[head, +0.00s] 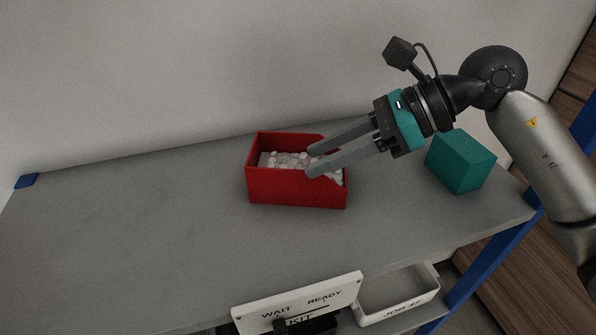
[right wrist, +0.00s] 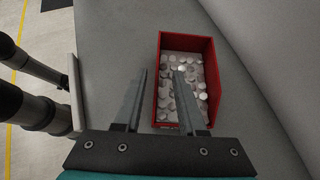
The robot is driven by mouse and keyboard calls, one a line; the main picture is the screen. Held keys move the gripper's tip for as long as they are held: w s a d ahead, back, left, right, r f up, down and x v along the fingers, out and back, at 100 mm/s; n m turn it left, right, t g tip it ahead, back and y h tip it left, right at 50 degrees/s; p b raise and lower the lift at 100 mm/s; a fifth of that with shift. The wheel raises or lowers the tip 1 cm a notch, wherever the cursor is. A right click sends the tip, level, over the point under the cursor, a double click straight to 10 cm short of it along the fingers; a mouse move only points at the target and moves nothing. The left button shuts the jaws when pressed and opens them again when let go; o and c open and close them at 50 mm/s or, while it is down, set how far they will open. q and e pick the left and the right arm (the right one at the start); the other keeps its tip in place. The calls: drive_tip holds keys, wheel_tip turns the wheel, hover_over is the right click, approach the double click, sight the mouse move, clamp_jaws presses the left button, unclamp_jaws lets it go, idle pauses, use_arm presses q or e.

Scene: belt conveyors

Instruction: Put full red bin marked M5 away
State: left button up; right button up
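A red bin (head: 290,187) stands upright on the grey table, filled with small pale round pieces (head: 285,160). No M5 mark is readable on the sides I see. My right gripper (head: 309,162) is open, its two fingers reaching in from the right over the bin's right part. In the right wrist view the bin (right wrist: 211,58) lies beyond the open fingers (right wrist: 159,75), with nothing held between them. I cannot tell whether a finger touches the bin. My left gripper is not in the head view.
A teal box (head: 462,162) sits on the table's right, close to my right arm. A white sign reading WAIT, READY and KIT (head: 298,300) and a white tray (head: 398,300) are at the front edge. The left of the table (head: 130,230) is clear; a wall stands behind.

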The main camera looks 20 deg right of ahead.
sight(297, 172)
drive_tip(key=p+x, duration=0.1)
drive_tip(key=x, duration=0.4)
drive_tip(key=shift+s+f, duration=0.15)
drive_tip(key=shift+s, duration=0.05)
clamp_jaws()
idle(1.2)
